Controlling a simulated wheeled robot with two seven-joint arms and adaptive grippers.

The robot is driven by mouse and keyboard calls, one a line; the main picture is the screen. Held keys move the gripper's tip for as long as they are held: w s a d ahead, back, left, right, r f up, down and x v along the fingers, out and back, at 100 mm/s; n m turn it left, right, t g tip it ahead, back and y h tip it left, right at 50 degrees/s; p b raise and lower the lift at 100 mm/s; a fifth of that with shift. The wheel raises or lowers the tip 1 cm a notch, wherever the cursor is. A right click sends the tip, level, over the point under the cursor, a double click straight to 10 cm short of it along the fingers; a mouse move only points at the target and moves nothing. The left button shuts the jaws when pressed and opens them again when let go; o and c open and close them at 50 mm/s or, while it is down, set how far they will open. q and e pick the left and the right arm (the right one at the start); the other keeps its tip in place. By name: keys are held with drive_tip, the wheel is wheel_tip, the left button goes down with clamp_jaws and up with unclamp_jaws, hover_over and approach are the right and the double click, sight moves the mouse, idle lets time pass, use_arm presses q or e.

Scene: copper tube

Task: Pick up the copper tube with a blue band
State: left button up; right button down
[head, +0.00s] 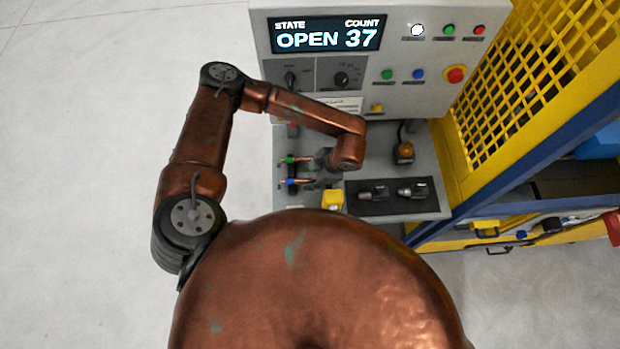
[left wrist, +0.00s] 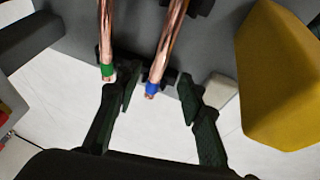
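The copper tube with a blue band (head: 294,183) lies on the grey bench of the machine, in front of the green-banded copper tube (head: 294,160). In the left wrist view, the blue-banded tube (left wrist: 165,50) rests in a dark holder, its blue end pointing toward my gripper. The green-banded tube (left wrist: 106,40) lies to its left. My left gripper (left wrist: 158,98) is open, its fingers apart on either side of the blue-banded end, with nothing held. In the head view the left gripper (head: 318,168) is small and dark beside the tubes. My right gripper is not in view.
A yellow block (head: 333,199) stands close by, large at right in the left wrist view (left wrist: 280,75). A dark tray (head: 365,207) with two grey fittings lies to the right. The control panel (head: 375,75) rises behind, reading OPEN 37. A yellow mesh guard (head: 520,90) stands right.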

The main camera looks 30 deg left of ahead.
sight(303, 180)
use_arm(q)
drive_tip(key=shift+p+x, duration=0.55)
drive_tip(key=shift+x, duration=1.4)
drive_tip(key=shift+w+a, duration=0.1)
drive_tip(key=shift+c, duration=0.6)
clamp_jaws()
